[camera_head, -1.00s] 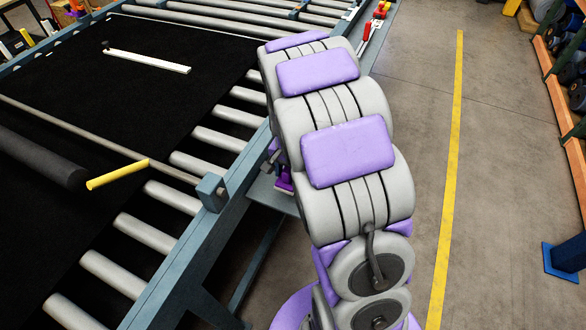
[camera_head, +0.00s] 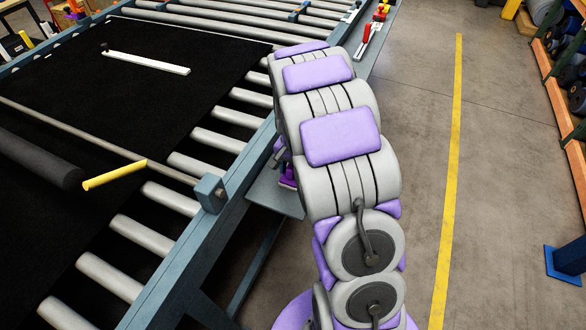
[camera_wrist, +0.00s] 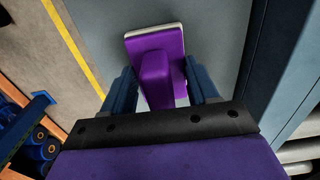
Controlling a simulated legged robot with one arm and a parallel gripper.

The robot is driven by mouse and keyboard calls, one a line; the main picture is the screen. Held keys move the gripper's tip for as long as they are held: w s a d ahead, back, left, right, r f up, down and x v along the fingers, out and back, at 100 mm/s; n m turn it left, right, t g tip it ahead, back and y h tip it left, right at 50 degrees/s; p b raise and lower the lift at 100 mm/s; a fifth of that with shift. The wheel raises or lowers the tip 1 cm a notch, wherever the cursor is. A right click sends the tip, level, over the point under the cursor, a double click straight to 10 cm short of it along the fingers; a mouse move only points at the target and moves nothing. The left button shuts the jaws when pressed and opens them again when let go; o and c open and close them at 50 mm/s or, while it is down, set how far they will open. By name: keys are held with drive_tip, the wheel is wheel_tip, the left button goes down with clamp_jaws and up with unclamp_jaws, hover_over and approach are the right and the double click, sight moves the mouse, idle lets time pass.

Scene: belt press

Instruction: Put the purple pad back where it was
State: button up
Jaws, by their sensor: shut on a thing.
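The purple pad (camera_wrist: 152,62) shows in the wrist view as a purple block with a raised grip and a pale edge along its base. My gripper (camera_wrist: 162,90) has its two blue fingers on either side of the raised grip and is shut on it. The pad is over the grey side shelf; whether its base touches the shelf I cannot tell. In the head view a small purple piece (camera_head: 288,178) shows at the shelf (camera_head: 272,192) beside the belt frame, mostly hidden by my arm.
The blue-grey conveyor frame (camera_head: 185,262) with rollers runs along the left. A black belt (camera_head: 95,90) carries a white bar (camera_head: 150,63) and a yellow rod (camera_head: 115,175). Red-handled tools (camera_head: 367,38) lie on the far shelf.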

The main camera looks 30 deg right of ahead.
sight(291, 166)
drive_tip(key=o, duration=1.1)
drive_tip(key=shift+a, duration=0.25)
drive_tip(key=shift+w+d+r, duration=0.1)
drive_tip(key=shift+d+r, duration=0.05)
drive_tip(key=shift+r, duration=0.45)
wheel_tip(291, 166, up, 10)
drive_tip(key=shift+r+p, duration=0.15)
drive_tip(key=shift+p, duration=0.95)
drive_tip(key=shift+r, duration=0.4)
drive_tip(key=shift+s+a+r, duration=0.2)
drive_tip(key=shift+s+a, duration=0.15)
drive_tip(key=s+a+r+n, duration=0.2)
drive_tip(key=s+a+n, duration=0.1)
drive_tip(key=s, duration=0.7)
drive_tip(key=s+a+r+n+g, duration=0.1)
drive_tip(key=s+a+n, duration=0.3)
drive_tip(key=s, duration=0.7)
drive_tip(key=s+a+r+n, duration=0.3)
drive_tip(key=s+a, duration=0.3)
drive_tip(key=s, duration=0.4)
drive_tip(key=shift+s+a+r+g, duration=0.3)
drive_tip(key=shift+s+r+g, duration=0.05)
drive_tip(key=shift+r+g, duration=0.05)
